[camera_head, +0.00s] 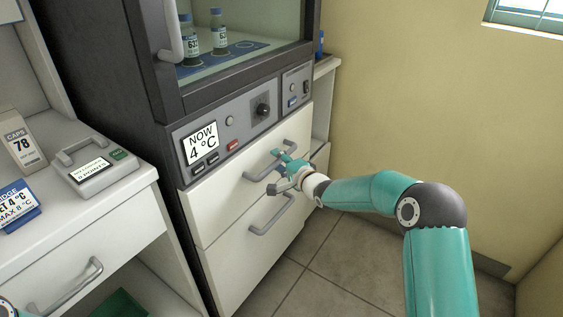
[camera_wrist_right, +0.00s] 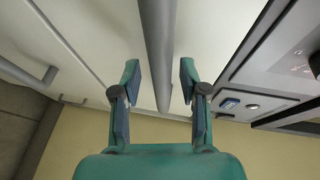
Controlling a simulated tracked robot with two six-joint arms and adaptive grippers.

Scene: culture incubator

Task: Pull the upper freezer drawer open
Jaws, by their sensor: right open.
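The upper drawer (camera_head: 222,197) is a cream front below the control panel, and it looks shut. Its grey bar handle (camera_head: 256,175) is partly hidden by my right gripper (camera_head: 284,172). In the right wrist view the handle (camera_wrist_right: 157,40) runs between the two open fingers of the right gripper (camera_wrist_right: 160,84), with a gap visible on each side. The fingers are not closed on it. The lower drawer (camera_head: 238,262), with its own grey handle (camera_head: 272,215), looks shut beneath. My left gripper is not in view.
A control panel (camera_head: 243,122) reading 4 °C sits above the drawers, below a glass door with bottles (camera_head: 219,32). A white counter (camera_head: 90,212) with a grey device (camera_head: 95,165) stands at left. Tiled floor (camera_head: 335,255) before the drawers is clear beneath my right arm.

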